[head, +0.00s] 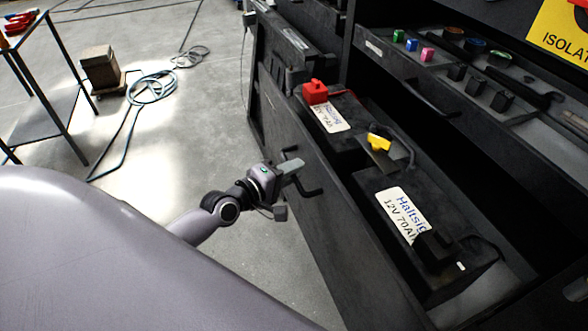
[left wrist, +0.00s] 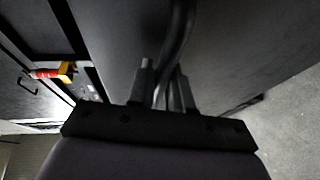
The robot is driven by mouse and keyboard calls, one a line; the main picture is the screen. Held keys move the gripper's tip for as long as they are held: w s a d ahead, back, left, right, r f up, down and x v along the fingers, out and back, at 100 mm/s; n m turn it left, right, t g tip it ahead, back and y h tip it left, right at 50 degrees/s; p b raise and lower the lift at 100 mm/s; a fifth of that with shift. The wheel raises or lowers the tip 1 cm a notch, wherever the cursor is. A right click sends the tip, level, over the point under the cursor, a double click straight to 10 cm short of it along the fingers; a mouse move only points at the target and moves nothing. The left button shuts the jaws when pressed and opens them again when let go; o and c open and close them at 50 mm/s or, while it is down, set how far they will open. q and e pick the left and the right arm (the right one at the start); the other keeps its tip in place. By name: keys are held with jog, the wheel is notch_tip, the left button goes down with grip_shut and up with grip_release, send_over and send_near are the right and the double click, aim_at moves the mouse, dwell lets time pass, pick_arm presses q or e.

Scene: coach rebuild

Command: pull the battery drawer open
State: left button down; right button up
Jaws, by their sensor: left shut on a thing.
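The battery drawer (head: 344,229) is a dark drawer standing out from the cabinet, with two black batteries inside. The nearer battery (head: 452,262) has a white label; the farther one (head: 342,130) has a red cap on a terminal. My left gripper (head: 296,175) is at the drawer's front, shut on the black bar handle (head: 313,191). In the left wrist view the handle (left wrist: 178,42) runs down between the two fingers (left wrist: 160,92). The fingers hide part of the handle. My right gripper is not in view.
Above the drawer, an open tray (head: 375,45) holds tools and small coloured blocks. A yellow sign (head: 562,34) is at the top right.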

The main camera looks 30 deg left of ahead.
pick_arm(q)
jog(key=c, duration=1.4)
grip_release()
jog(key=v, duration=0.7)
jog(key=shift+a, duration=0.1)
jog(key=s+d+f+m+g+y+p, duration=0.1)
jog(key=s+d+f+m+g+p, duration=0.1)
jog(key=s+m, duration=0.5)
jog(key=s+d+f+m+g+p, duration=0.2)
jog(key=s+d+f+m, duration=0.4)
jog(key=m, duration=0.3)
jog(key=shift+s+d+m+g+y+p, duration=0.3)
jog(key=shift+s+d+g+y+p, duration=0.1)
jog(key=shift+s+d+p, duration=0.4)
